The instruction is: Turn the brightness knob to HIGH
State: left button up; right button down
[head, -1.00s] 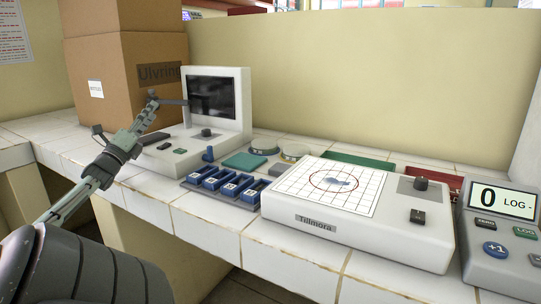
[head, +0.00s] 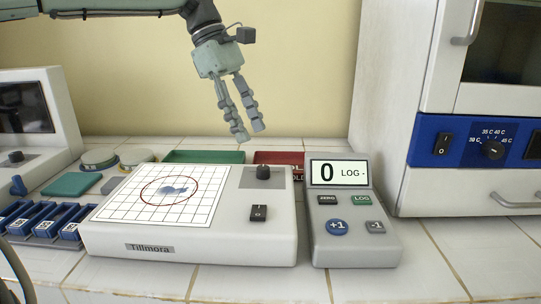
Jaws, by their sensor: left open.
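The white Tillmora light box (head: 270,244) stands on the tiled bench, with a gridded plate bearing a red circle on its top. A black knob (head: 263,173) sits on the grey panel at its back right; its marks are too small to read. A black rocker switch (head: 258,213) is in front of the knob. My left gripper (head: 250,133) hangs above and behind the knob, fingers pointing down. It is open, empty and apart from the knob. My right gripper is not in view.
A grey counter (head: 396,247) reading 0 stands right of the light box. A white incubator (head: 388,150) with a blue panel is further right. Blue racks (head: 38,222) and a screen device (head: 50,100) are at left. Green and red trays (head: 205,157) lie behind.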

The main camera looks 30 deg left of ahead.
aim_at(263, 167)
pick_arm(q)
jog(key=shift+y, duration=0.3)
jog(key=x, duration=0.7)
jog(key=shift+s+f, duration=0.15)
jog(key=shift+f, duration=0.25)
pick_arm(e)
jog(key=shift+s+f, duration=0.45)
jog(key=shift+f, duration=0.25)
pick_arm(q)
grip_shut()
